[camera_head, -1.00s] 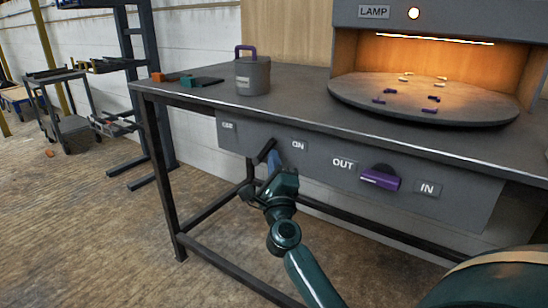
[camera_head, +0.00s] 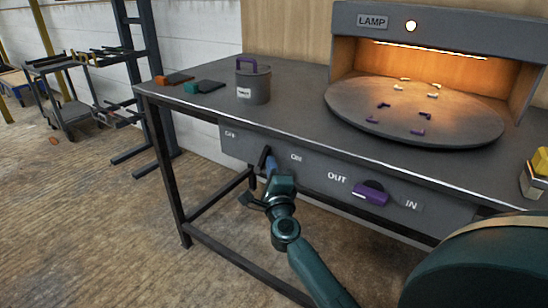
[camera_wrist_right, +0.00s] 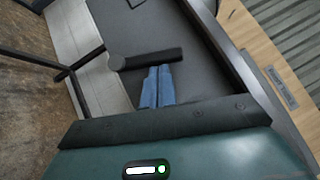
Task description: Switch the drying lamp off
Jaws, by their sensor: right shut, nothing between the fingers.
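The drying lamp is a grey hood (camera_head: 470,31) at the back right; its light strip (camera_head: 440,53) and round indicator (camera_head: 411,25) glow. A black lever (camera_head: 263,158) sits on the table's front panel between the OFF label (camera_head: 230,134) and the ON label (camera_head: 296,158). My right gripper (camera_head: 269,162) is shut and empty, just right of the lever. In the right wrist view, its blue fingertips (camera_wrist_right: 157,70) are at the side of the black lever (camera_wrist_right: 150,58); I cannot tell if they touch. My left gripper is not in view.
A purple knob (camera_head: 370,194) is on the panel between OUT and IN. A round turntable (camera_head: 465,128) with small purple and pale pieces sits under the lamp. A yellow-topped block (camera_head: 537,175) is at right.

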